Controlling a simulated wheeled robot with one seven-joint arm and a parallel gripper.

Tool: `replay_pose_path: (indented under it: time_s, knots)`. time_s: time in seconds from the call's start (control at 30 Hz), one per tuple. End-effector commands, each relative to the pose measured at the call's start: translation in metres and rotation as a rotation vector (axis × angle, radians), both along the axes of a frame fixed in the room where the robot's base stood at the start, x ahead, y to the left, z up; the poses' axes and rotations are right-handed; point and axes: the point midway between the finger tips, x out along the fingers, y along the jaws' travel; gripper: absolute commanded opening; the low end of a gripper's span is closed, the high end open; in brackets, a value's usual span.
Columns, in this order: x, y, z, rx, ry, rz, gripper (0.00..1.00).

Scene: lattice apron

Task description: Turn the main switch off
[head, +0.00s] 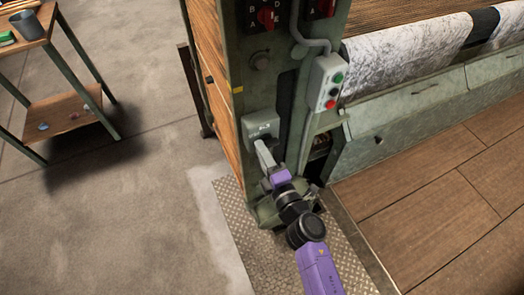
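A grey-green switch box (258,124) with a small label sits low on the green machine column; the label is too small to read. It may be the main switch, but I cannot tell for sure. My gripper (263,149) reaches up to the lower front of this box, at or very near it. The gripper hides that part of the box, so any lever or knob there cannot be made out. Whether the fingers are open, shut or touching the box is too small to tell.
Red rotary knobs (266,17) on dark plates sit at the column's top. A tread plate (245,240) lies at the column's foot. A small table (28,29) stands far left; floor between is clear.

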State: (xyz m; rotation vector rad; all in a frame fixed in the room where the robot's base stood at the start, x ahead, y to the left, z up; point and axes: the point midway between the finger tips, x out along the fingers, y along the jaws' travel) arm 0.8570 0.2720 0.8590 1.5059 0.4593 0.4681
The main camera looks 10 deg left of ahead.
Motion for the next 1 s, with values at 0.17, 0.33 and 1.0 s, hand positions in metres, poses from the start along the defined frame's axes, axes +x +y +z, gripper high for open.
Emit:
replay_pose_path:
  time_s: [0.17,0.33,1.0]
  knots:
    - [-0.001,0.001,-0.002,-0.002,0.003,0.001,0.34]
    - [-0.012,-0.007,-0.002,-0.001,0.004,0.000,0.34]
    - [-0.065,-0.044,0.001,0.001,-0.001,0.000,0.34]
